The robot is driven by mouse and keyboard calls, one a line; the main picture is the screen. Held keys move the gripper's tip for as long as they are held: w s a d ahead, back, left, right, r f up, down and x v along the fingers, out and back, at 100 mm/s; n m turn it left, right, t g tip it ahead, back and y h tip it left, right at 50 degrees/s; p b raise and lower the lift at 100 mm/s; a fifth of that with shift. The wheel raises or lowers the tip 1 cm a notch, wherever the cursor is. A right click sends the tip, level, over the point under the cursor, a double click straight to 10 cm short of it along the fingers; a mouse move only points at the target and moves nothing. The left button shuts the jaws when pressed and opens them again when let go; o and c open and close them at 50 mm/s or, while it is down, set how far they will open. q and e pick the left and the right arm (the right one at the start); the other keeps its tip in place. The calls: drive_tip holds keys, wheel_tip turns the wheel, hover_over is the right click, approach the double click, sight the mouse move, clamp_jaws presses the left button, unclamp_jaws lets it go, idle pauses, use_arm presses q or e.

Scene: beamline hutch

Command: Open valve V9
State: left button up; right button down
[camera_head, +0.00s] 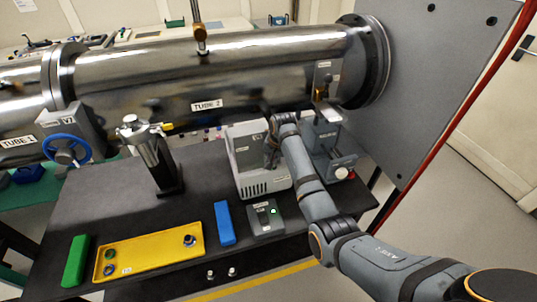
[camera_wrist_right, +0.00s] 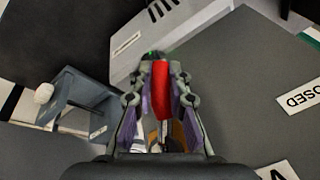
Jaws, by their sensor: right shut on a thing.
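My right gripper (camera_wrist_right: 158,80) is shut on a red handle (camera_wrist_right: 161,92) in the right wrist view, with a finger on each side of it. Beside the handle is a grey panel (camera_wrist_right: 250,75) with a "CLOSED" label and a second label, cut off, that starts with "V". In the head view my right arm reaches in from the right to the light grey housing (camera_head: 268,184) below TUBE 2. There the gripper (camera_head: 271,157) is small and dark, and the red handle cannot be made out. No readable V9 label shows. My left gripper is not in view.
The steel tube (camera_head: 215,75) runs above the dark table (camera_head: 130,205). A blue handwheel (camera_head: 66,149) marked V7 is at left. A yellow tray (camera_head: 150,252), green block (camera_head: 75,261), blue block (camera_head: 224,223) and small control box (camera_head: 264,217) lie in front. A grey panel (camera_head: 440,80) stands at right.

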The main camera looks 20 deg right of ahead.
drive_tip(key=shift+d+h+p, duration=0.45)
drive_tip(key=shift+h+p, duration=0.15)
drive_tip(key=shift+h, duration=0.3)
drive_tip(key=shift+d, duration=0.1)
drive_tip(key=c, duration=1.3)
unclamp_jaws()
drive_tip(key=shift+f, duration=0.1)
drive_tip(key=v, duration=1.2)
drive_tip(key=shift+w, duration=0.1)
